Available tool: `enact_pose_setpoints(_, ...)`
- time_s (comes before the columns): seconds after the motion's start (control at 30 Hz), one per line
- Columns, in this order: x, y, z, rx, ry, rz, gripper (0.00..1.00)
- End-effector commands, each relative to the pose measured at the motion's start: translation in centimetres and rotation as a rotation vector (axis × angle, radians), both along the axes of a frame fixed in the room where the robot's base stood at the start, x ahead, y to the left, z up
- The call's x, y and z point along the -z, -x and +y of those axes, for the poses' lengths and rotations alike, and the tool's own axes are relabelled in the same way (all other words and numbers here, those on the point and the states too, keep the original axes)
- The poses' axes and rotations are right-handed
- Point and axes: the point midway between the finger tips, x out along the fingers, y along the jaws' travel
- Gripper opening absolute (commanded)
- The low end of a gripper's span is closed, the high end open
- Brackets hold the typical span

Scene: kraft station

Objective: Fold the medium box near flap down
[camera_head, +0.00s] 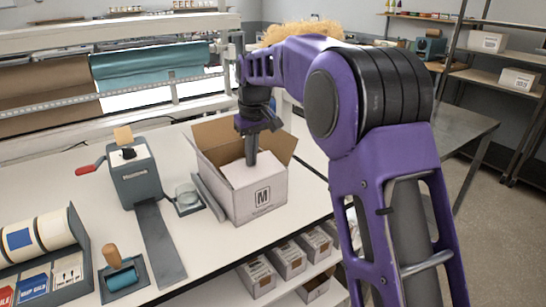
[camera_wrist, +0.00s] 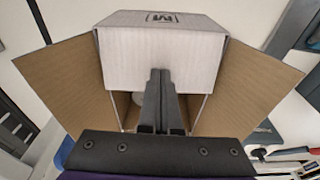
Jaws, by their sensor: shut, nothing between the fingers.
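The medium box (camera_head: 262,200) is a white carton with brown insides and an M on its near wall. It stands on the white bench and also shows in the wrist view (camera_wrist: 165,22). Its near flap (camera_wrist: 160,60), white side up, lies inward over the near part of the opening; it also shows in the head view (camera_head: 238,173). The two side flaps, left (camera_wrist: 70,85) and right (camera_wrist: 262,85) in the wrist view, stand spread outward. My gripper (camera_head: 251,162) points down at the near flap, shut and empty. Its fingertips (camera_wrist: 160,72) overlap the flap's inner edge; contact is unclear.
A grey dispenser (camera_head: 133,175) with a red handle and a small scale (camera_head: 188,197) stand left of the box. A roller (camera_head: 122,275) and tape rolls (camera_head: 38,238) are at front left. Smaller boxes (camera_head: 288,258) sit on the shelf below.

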Motion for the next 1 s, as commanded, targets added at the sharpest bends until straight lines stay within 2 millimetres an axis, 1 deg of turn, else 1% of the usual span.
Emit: enact_pose_setpoints(1.0, 1.3, 0.0, 0.0, 0.0, 0.001, 0.001, 0.0)
